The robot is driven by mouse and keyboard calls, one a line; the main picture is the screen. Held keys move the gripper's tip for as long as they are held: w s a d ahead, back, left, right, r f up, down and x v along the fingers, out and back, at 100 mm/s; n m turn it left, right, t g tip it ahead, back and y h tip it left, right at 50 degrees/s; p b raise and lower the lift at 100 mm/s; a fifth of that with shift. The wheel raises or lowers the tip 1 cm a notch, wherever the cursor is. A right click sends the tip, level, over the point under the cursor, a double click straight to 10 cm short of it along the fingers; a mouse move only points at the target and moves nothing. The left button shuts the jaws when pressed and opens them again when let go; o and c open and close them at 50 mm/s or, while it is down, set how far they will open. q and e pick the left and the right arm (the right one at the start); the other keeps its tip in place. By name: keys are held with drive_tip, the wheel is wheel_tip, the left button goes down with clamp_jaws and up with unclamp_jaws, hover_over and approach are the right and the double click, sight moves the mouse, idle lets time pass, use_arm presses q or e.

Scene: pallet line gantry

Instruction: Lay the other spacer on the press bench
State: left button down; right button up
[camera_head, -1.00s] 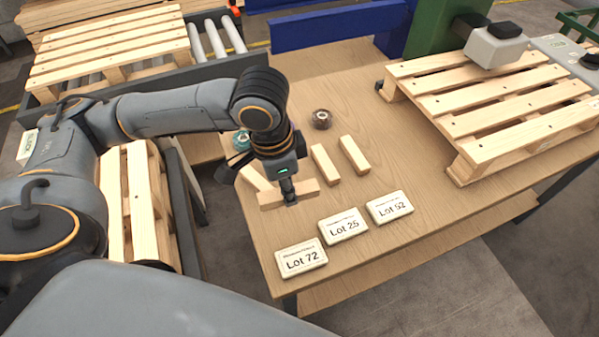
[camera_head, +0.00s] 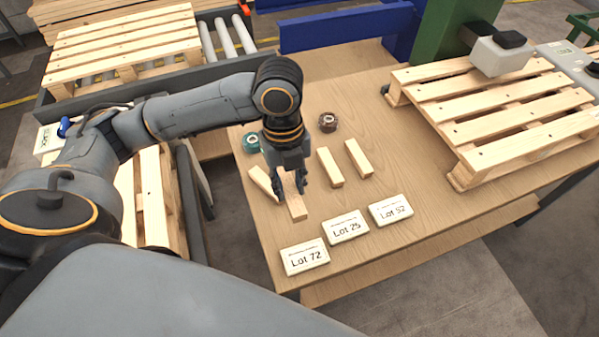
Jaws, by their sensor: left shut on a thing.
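My left gripper (camera_head: 299,184) is shut on a pale wooden spacer (camera_head: 295,205) over the left part of the wooden bench (camera_head: 410,232). The spacer's long side runs front to back. It is low over the bench top; I cannot tell whether it touches. Another wooden spacer (camera_head: 262,183) lies slanted just left of the gripper, partly hidden behind it. Two more spacers (camera_head: 330,168) (camera_head: 358,158) lie side by side to the right of the gripper. My right gripper is not in view.
Cards Lot 72 (camera_head: 305,257), Lot 25 (camera_head: 345,227) and Lot 52 (camera_head: 390,210) lie along the front edge. A teal roll (camera_head: 251,142) and a brown roll (camera_head: 327,122) are behind. A pallet (camera_head: 500,109) sits at the right under the press head (camera_head: 497,55).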

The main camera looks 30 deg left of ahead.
use_arm(q)
drive_tip(key=w+a+f, duration=0.1)
drive_tip(key=w+f, duration=0.1)
drive_tip(key=w, duration=0.1)
drive_tip(key=w+a+f, duration=0.1)
drive_tip(key=w+f, duration=0.2)
drive_tip(key=w, duration=0.1)
drive_tip(key=w+a+f+p, duration=0.1)
drive_tip(key=w+a+f, duration=0.1)
drive_tip(key=w+f, duration=0.1)
drive_tip(key=shift+w, duration=0.5)
drive_tip(key=shift+w+a+f, duration=0.1)
drive_tip(key=shift+w+f, duration=0.3)
drive_tip(key=shift+f, duration=0.2)
wheel_tip(320, 180, down, 3)
drive_tip(key=shift+w+p, duration=0.15)
drive_tip(key=shift+p, duration=0.25)
drive_tip(key=shift+a+f, duration=0.1)
drive_tip(key=shift+f, duration=0.1)
drive_tip(key=shift+f, duration=0.15)
drive_tip(key=c, duration=1.1)
unclamp_jaws()
drive_tip(key=shift+o, duration=0.2)
